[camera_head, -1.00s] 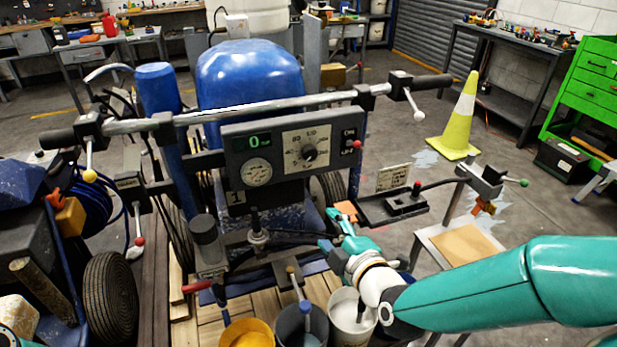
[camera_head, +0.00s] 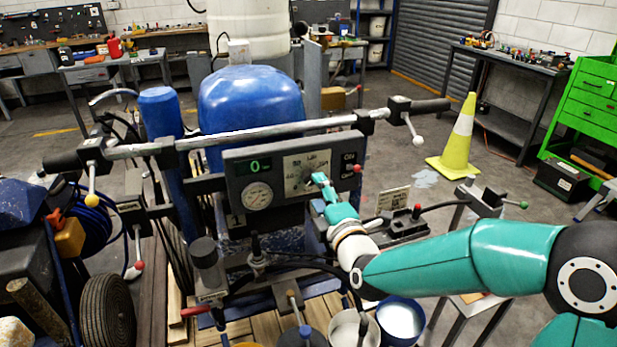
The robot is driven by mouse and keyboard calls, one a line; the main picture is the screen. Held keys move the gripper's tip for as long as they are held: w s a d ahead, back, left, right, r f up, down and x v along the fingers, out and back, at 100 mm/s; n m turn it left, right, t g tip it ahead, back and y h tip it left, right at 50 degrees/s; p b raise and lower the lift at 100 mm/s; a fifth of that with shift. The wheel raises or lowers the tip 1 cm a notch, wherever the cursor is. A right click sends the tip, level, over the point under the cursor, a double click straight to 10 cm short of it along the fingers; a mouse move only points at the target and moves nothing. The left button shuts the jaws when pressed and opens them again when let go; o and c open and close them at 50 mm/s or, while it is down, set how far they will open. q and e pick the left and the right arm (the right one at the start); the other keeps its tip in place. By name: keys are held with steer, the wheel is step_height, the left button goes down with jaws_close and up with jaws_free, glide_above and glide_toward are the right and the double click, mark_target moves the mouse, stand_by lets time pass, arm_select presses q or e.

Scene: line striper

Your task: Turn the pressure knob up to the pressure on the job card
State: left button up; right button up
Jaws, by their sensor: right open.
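The control panel (camera_head: 235,166) on the striper carries a green display reading 0, a round gauge (camera_head: 257,196) and a pale dial plate (camera_head: 318,158). The pressure knob (camera_head: 305,174) is dark and sits in the middle of that plate, partly covered by my gripper. My right gripper (camera_head: 319,184) is open, with its fingertips at the lower right of the knob; I cannot tell whether they touch it. A small printed card (camera_head: 392,199) stands right of the panel, its text too small to read. My left gripper is not in view.
The handlebar (camera_head: 270,131) runs across above the panel. A switch with a red tip (camera_head: 357,168) is at the panel's right edge. A dark tray (camera_head: 402,229) and buckets (camera_head: 400,320) lie near my right arm. A yellow cone (camera_head: 459,140) stands on open floor.

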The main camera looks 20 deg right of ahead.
mark_target(312, 181)
steer(key=w+p, duration=0.1)
steer(key=w, duration=0.4)
steer(key=shift+a, duration=0.1)
